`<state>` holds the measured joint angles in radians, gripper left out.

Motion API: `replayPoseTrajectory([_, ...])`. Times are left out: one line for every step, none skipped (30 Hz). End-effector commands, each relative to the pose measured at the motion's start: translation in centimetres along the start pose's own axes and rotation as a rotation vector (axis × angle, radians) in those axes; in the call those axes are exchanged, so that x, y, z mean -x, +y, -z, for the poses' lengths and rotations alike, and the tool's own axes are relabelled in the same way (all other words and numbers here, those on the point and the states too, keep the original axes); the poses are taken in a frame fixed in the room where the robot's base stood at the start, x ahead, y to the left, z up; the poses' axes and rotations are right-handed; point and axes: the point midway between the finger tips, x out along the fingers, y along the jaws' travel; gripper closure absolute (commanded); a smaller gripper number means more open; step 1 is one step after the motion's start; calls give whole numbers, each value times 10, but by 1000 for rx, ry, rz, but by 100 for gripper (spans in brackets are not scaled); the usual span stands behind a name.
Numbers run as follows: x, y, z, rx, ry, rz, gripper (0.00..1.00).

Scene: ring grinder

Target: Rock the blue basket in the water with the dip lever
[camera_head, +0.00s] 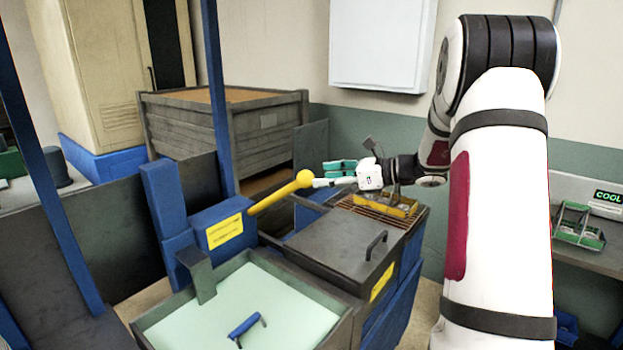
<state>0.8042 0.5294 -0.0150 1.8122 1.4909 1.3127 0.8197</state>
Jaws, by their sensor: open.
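The dip lever (280,193) is a yellow bar with a round yellow knob. It slopes up to the right from a blue housing with a yellow label. My gripper (322,174) is open, with its fingers pointing left at the knob. The lower finger lies close beside the knob; I cannot tell whether they touch. The water (200,318) is pale green in a grey tank at the front. A blue handle (245,326) shows in the tank, probably the blue basket's; the rest of the basket is not visible.
A grey lidded box (335,243) with a dark handle stands right of the tank. Behind it a yellow tray (400,209) sits on a grate under my wrist. A blue post (216,95) rises left of the lever. A large grey crate (215,130) stands behind.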

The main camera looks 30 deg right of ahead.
Motion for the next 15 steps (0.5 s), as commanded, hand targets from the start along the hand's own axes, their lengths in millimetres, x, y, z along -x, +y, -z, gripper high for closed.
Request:
replayPoseTrajectory([12,-1,0,1,0,4,42])
replayPoseTrajectory([17,-1,0,1,0,3,42])
replayPoseTrajectory([24,-1,-1,2,0,3,42])
replayPoseTrajectory([29,0,-1,1,-1,3,42])
replayPoseTrajectory([33,-1,-1,2,-1,2,42])
replayPoseTrajectory([39,-1,-1,2,0,2,42])
replayPoseTrajectory([42,-1,-1,2,0,1,42])
replayPoseTrajectory([45,0,-1,2,-1,1,42])
replayPoseTrajectory([48,0,-1,2,-1,0,42])
replayPoseTrajectory([50,0,-1,2,-1,0,42])
replayPoseTrajectory([52,0,-1,2,-1,0,42])
replayPoseTrajectory([54,0,-1,2,-1,1,42])
replayPoseTrajectory([54,0,-1,2,-1,0,42])
replayPoseTrajectory([55,0,-1,2,-1,0,42])
replayPoseTrajectory([55,0,-1,2,-1,0,42])
